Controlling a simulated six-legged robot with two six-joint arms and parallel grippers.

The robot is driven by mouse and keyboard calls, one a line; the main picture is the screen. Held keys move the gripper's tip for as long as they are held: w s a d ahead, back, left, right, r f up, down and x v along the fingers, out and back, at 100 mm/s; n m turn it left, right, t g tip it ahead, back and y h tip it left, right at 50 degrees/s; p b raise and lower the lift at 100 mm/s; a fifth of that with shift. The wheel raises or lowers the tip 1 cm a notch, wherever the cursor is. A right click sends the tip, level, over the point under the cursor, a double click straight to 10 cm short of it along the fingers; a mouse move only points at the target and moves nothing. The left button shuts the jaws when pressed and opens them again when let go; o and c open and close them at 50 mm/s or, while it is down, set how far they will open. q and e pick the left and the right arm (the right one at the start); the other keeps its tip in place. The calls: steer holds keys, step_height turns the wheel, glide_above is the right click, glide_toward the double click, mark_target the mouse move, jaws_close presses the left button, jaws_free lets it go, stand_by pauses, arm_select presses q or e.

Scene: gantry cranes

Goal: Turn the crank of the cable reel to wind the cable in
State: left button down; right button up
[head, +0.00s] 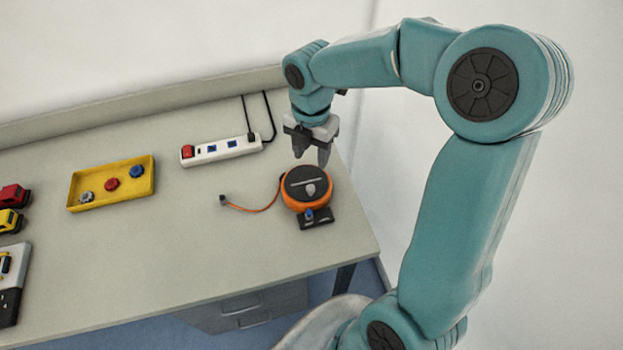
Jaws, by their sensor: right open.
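The cable reel (293,199) is a round orange body with a dark top, on the right part of the table. On its top are a light bar and a pale grey knob, which look like the crank (310,188). An orange cable (250,210) runs out to the left and ends in a small dark plug (222,200) on the table. My right gripper (311,160) points down just above and behind the reel. It is open, with nothing seen between its fingers, and it looks apart from the crank. My left gripper is not in view.
A white power strip (226,149) with a red switch and black cords lies behind the reel. A yellow tray (90,204) with several coloured knobs is left. Red (14,196) and yellow (10,221) objects sit at the left edge. The table (170,260) is clear in front.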

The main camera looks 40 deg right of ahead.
mark_target(311, 187)
step_height(311, 187, down, 11)
steer(key=shift+s+a+r, duration=0.1)
steer(key=shift+r, duration=0.05)
steer(key=shift+f, duration=0.55)
jaws_close()
